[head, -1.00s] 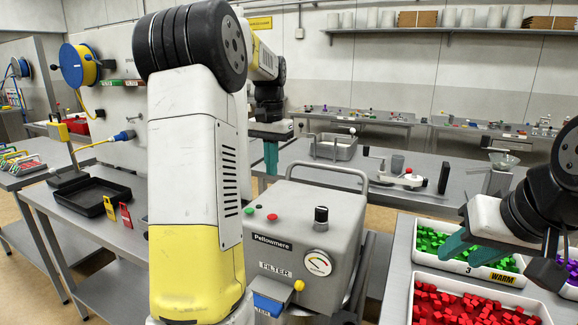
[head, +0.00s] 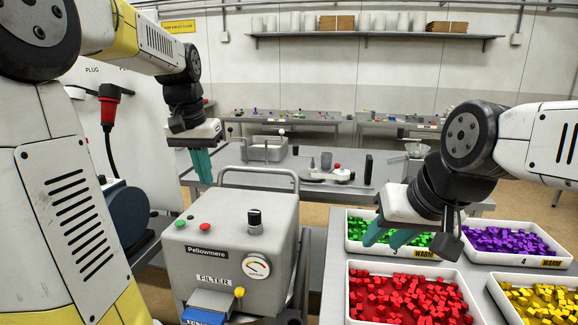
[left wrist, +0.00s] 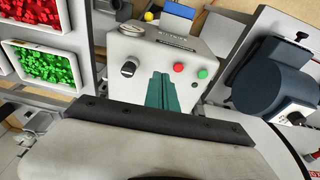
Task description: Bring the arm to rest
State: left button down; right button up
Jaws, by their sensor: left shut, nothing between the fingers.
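My left gripper (head: 202,166) hangs in the head view above and behind the grey Pellowmere unit (head: 200,236), its teal fingers pointing down, shut and empty. In the left wrist view its fingers (left wrist: 161,92) lie together in front of the same unit (left wrist: 140,48). My right gripper (head: 385,236) is over the front edge of the green-cube tray at the right of the head view. Its teal fingers look apart, with no object seen between them.
Trays of green (head: 352,243), purple (head: 512,245), red (head: 350,300) and yellow (head: 525,310) cubes stand on the right table. A blue drawer (head: 205,308) sticks out of the unit's front. A dark blue motor-like body (head: 128,218) is at the left.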

pick_arm(q)
jog(key=s+d+f+t, duration=0.2)
jog(key=s+d, duration=0.2)
jog(key=s, duration=0.4)
jog(key=s+d+f+t+h, duration=0.1)
jog(key=s+d, duration=0.3)
jog(key=s, duration=0.5)
jog(key=shift+s+d+f+n+t+h, duration=0.2)
jog(key=shift+f+n+t+h, duration=0.1)
jog(key=shift+f+n+t, duration=0.15)
jog(key=shift+a, duration=0.15)
